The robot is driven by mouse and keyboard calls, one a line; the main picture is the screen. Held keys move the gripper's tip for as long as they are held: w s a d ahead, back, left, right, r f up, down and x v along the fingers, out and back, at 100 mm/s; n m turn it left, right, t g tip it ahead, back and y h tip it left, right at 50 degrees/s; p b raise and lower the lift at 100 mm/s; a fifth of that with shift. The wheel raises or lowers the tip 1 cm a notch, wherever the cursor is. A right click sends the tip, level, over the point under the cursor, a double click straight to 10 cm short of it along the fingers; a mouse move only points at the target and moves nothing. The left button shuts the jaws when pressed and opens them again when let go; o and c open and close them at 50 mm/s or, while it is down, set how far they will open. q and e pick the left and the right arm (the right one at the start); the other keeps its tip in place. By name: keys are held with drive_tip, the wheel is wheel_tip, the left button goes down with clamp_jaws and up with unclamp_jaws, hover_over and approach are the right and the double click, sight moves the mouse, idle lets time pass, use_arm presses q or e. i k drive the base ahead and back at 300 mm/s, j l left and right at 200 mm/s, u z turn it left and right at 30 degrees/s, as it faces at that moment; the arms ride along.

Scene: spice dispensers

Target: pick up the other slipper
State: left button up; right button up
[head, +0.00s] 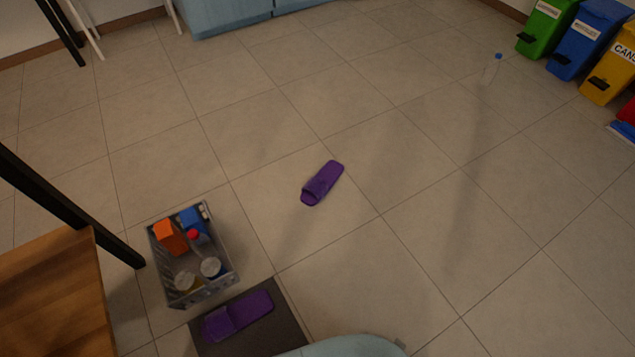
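One purple slipper (322,184) lies alone on the tiled floor near the middle of the head view. It points diagonally, with its strap end toward the lower left. Another purple slipper (238,316) lies on a dark grey mat (292,327) at the bottom of the view. Neither of my grippers shows in the head view, so their state cannot be seen.
A grey crate (207,291) with boxes and several containers stands on the floor beside the mat. A wooden table (50,295) is at lower left. Coloured bins (590,35) stand at upper right, with a clear bottle (491,70) nearby. Floor around the lone slipper is clear.

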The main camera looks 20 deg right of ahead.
sight(318, 187)
drive_tip(key=u, duration=0.3)
drive_tip(key=i+l+u, duration=0.1)
drive_tip(key=l+u, duration=1.05)
drive_tip(key=l, duration=0.8)
drive_tip(key=k+l+u, duration=0.15)
drive_tip(key=l, duration=0.75)
